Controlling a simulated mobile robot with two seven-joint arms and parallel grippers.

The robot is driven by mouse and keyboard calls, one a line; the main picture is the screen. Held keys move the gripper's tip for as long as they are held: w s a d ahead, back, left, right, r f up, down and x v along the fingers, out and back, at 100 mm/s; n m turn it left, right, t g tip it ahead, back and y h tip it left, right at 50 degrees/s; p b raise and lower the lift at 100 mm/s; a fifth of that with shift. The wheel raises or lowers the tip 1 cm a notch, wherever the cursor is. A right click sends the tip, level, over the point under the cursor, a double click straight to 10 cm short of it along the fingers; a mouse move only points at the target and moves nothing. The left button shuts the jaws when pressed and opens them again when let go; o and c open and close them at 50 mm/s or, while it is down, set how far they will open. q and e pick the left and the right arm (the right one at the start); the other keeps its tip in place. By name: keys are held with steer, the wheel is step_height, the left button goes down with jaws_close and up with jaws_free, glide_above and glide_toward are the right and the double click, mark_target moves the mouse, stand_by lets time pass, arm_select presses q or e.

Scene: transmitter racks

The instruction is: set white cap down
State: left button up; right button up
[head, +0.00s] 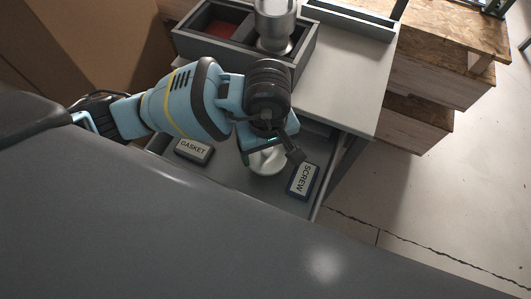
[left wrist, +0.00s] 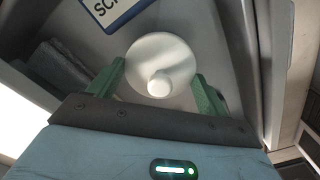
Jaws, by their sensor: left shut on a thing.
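The white cap (head: 267,161) is a round white disc with a small knob, over the open grey drawer (head: 233,178). In the left wrist view the white cap (left wrist: 160,58) sits between the two green fingers of my left gripper (left wrist: 160,82), its knob towards the gripper. My left gripper (head: 268,146) is shut on it, and partly hides it in the head view. I cannot tell whether the cap touches the drawer floor. My right gripper is not in view.
A GASKET label block (head: 194,150) lies left in the drawer and a SCREW label block (head: 303,181) lies close to the cap's right. Above is a worktop (head: 345,85) with a divided grey box (head: 203,46) and a metal cylinder (head: 275,22). Wooden crates (head: 425,85) stand at right.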

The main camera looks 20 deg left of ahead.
mark_target(267, 159)
arm_select(q)
steer(key=shift+f, duration=2.15)
steer(key=shift+f, duration=0.15)
steer(key=o, duration=1)
step_height(267, 159, up, 12)
steer(key=shift+r+p, duration=0.15)
steer(key=shift+p, duration=0.15)
